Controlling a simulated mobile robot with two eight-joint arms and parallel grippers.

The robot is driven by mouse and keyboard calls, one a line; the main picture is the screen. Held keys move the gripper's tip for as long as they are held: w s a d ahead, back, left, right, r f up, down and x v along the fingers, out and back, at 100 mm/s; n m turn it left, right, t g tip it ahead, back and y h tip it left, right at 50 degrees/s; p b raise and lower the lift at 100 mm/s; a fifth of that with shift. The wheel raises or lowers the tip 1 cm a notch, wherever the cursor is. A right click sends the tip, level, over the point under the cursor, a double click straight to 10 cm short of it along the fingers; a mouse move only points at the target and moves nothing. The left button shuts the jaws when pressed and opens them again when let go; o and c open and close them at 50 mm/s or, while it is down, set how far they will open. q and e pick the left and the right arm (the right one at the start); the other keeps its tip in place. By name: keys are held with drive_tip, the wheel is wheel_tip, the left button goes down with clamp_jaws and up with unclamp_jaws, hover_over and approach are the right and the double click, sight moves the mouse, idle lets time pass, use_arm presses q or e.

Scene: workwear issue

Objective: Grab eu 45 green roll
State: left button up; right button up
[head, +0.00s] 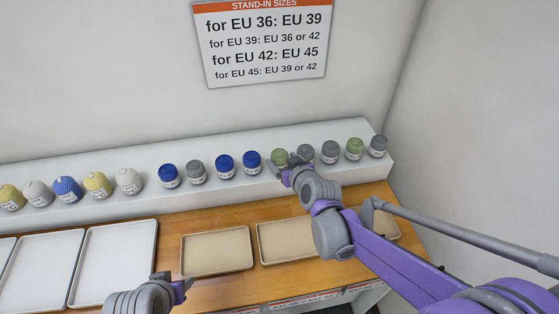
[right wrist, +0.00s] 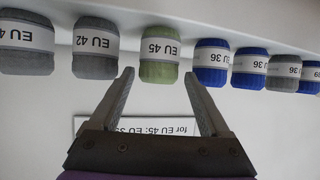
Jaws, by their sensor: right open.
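The green roll labelled EU 45 (right wrist: 159,55) stands on the white shelf, between a grey EU 42 roll (right wrist: 95,48) and a blue EU 36 roll (right wrist: 211,62) in the upside-down right wrist view. In the head view this green roll (head: 279,157) is partly behind my right gripper (head: 277,168). My right gripper (right wrist: 158,78) is open, its fingertips just short of the roll and to either side of it, nothing held. My left gripper (head: 178,288) is low over the table's front; its jaw opening is unclear.
Another green roll (head: 354,148) stands farther right on the shelf (head: 115,208), its label unreadable. Blue and grey rolls and several knitted beanies share the shelf. Beige trays (head: 217,251) and white trays (head: 113,262) lie on the wooden table below. A stand-in sizes sign (head: 262,40) hangs above.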

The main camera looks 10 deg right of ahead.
sight(283, 160)
drive_tip(key=shift+x, duration=1.95)
drive_tip(key=shift+d, duration=0.15)
drive_tip(key=shift+c, duration=0.2)
drive_tip(key=c, duration=1.1)
